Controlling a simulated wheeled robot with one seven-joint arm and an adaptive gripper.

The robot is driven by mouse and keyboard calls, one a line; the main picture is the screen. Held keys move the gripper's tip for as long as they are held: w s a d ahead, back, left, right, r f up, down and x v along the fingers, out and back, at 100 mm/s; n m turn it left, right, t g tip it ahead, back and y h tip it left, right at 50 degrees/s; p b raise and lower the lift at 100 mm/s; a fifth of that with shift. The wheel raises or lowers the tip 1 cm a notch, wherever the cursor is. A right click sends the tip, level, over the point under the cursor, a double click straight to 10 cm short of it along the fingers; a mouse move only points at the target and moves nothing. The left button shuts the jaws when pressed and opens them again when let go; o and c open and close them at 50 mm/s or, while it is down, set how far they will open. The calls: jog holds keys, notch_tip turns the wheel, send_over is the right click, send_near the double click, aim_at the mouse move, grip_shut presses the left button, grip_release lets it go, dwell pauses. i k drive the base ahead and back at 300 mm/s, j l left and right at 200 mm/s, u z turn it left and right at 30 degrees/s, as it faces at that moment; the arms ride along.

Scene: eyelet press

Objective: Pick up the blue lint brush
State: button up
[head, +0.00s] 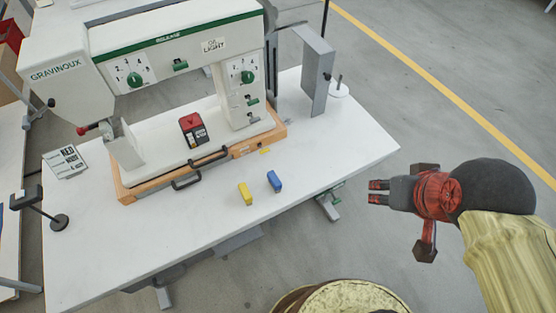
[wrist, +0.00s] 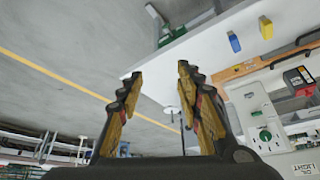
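The blue lint brush (head: 273,181) stands on the white table (head: 330,150), in front of the press and near the table's front edge. It also shows in the wrist view (wrist: 234,42), near the top right. A yellow block of similar size (head: 245,194) stands to its left, and it shows in the wrist view (wrist: 266,28) too. My gripper (head: 378,191) is to the right of the brush, beyond the table's edge, over the floor. In the wrist view its fingers (wrist: 159,78) are spread apart with nothing between them.
The white and green press (head: 165,45) on its wooden base (head: 150,186) fills the back of the table. A black-and-red box (head: 193,130) sits on the press bed. The tabletop right of the brush is clear.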

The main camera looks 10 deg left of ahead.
aim_at(275, 182)
jog(key=i+u, duration=0.1)
jog(key=u, duration=0.3)
jog(key=i+u, duration=0.1)
jog(key=u, duration=0.25)
jog(key=i+u, duration=0.1)
jog(key=u, duration=0.3)
jog(key=l, duration=0.1)
